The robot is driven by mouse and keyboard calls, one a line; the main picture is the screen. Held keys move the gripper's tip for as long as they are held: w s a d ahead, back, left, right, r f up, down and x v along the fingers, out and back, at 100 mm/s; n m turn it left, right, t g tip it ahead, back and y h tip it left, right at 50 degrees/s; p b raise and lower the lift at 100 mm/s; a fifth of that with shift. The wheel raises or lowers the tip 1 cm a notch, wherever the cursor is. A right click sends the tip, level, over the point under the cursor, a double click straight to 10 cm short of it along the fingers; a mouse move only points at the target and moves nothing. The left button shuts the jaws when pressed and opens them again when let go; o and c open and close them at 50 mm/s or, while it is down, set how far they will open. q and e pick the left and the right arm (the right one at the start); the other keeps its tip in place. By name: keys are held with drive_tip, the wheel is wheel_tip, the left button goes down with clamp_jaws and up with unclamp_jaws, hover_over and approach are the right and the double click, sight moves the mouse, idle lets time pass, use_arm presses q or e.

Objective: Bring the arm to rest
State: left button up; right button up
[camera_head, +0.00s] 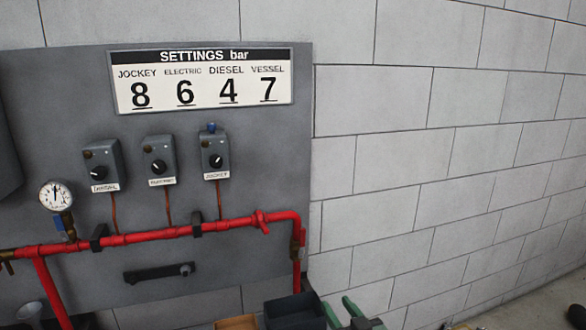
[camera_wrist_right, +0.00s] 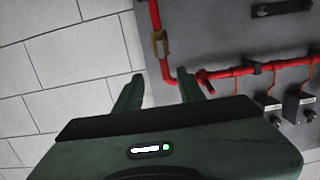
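My right gripper (camera_head: 338,308) shows at the bottom edge of the head view, its green fingers in front of the white block wall, right of the panel. In the right wrist view its two fingers (camera_wrist_right: 160,88) stand apart with nothing between them, so it is open and empty. Past the fingertips, the wrist view shows the red pipe (camera_wrist_right: 166,45) and the grey panel. I cannot tell the distance to the pipe, and no contact is clear. The rest of the right arm is mostly out of the head view. My left gripper is not in view.
The grey panel (camera_head: 258,260) carries a settings sign (camera_head: 201,78), three switch boxes labelled Diesel (camera_head: 101,165), Electric (camera_head: 159,159) and Jockey (camera_head: 215,155), and a gauge (camera_head: 56,195). A dark bin (camera_head: 294,312) stands left of my right gripper. The block wall (camera_head: 440,150) at right is bare.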

drive_tip(key=s+d+f+g+h, duration=0.1)
drive_tip(key=s+d+f+g, duration=0.15)
drive_tip(key=s+f, duration=0.5)
drive_tip(key=s+d+f+g+h, duration=0.2)
drive_tip(key=s+f+g, duration=0.25)
drive_tip(key=s, duration=0.65)
drive_tip(key=s+d+f+m+g+h, duration=0.1)
drive_tip(key=s+d+g, duration=0.2)
drive_tip(key=s, duration=0.6)
drive_tip(key=s+d+f+g+h, duration=0.1)
drive_tip(key=s+d+g, duration=0.1)
drive_tip(key=s, duration=0.7)
wheel_tip(320, 180, down, 27)
drive_tip(key=s+g, duration=0.2)
drive_tip(key=s+d+f, duration=0.3)
drive_tip(key=s+f, duration=1.2)
drive_tip(key=s, duration=0.1)
drive_tip(key=shift+s+f+g, duration=0.25)
drive_tip(key=shift+g, duration=0.15)
drive_tip(key=shift+d, duration=0.1)
